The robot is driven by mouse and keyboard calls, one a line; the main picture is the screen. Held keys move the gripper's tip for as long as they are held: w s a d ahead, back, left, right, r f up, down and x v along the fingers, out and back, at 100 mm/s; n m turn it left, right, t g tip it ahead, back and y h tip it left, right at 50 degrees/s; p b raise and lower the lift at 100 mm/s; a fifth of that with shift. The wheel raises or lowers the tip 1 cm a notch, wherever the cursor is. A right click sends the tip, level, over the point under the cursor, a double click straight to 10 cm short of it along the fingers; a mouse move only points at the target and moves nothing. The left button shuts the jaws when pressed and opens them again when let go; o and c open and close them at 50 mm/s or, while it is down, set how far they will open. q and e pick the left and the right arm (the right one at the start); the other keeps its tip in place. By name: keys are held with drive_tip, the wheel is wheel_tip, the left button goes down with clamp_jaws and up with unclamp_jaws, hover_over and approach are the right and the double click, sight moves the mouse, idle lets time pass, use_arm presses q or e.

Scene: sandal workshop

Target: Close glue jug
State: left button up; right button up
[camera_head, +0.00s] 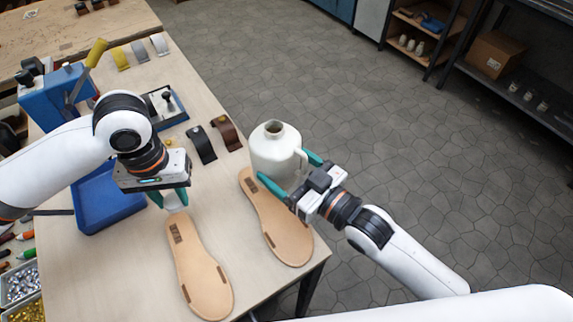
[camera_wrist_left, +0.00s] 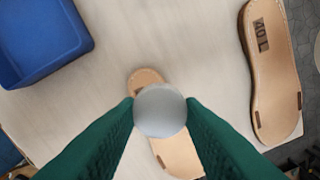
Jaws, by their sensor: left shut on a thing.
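The glue jug (camera_head: 272,150) is white with a side handle, and its mouth (camera_head: 274,127) is open at the top. It is upright by the table's right edge; I cannot tell whether it rests or is held up. My right gripper (camera_head: 293,174) has its green fingers on either side of the jug's handle side; their contact is unclear. My left gripper (camera_head: 170,198) is shut on a pale round cap (camera_wrist_left: 160,110), above the table to the jug's left. The cap also shows under the fingers in the head view (camera_head: 176,208).
A sandal sole (camera_head: 198,270) lies below the left gripper, and another (camera_head: 285,236) lies by the jug. A blue tray (camera_head: 104,200) is at left. Dark and brown straps (camera_head: 202,146) lie behind. Bare tabletop separates the soles. Floor is beyond the right edge.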

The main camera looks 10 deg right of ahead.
drive_tip(key=shift+w+d, duration=0.1)
drive_tip(key=shift+w, duration=0.05)
use_arm(q)
drive_tip(key=w+d+r, duration=0.3)
drive_tip(key=d+r, duration=0.6)
drive_tip(key=d, duration=0.1)
drive_tip(key=w+d+r, duration=0.3)
drive_tip(key=d+r, duration=0.6)
drive_tip(key=d, duration=0.1)
drive_tip(key=shift+n, duration=0.4)
drive_tip(key=shift+w, duration=0.1)
drive_tip(key=shift+f, duration=2)
drive_tip(key=shift+f, duration=0.85)
drive_tip(key=shift+f, duration=0.5)
use_arm(e)
drive_tip(key=shift+r, duration=0.1)
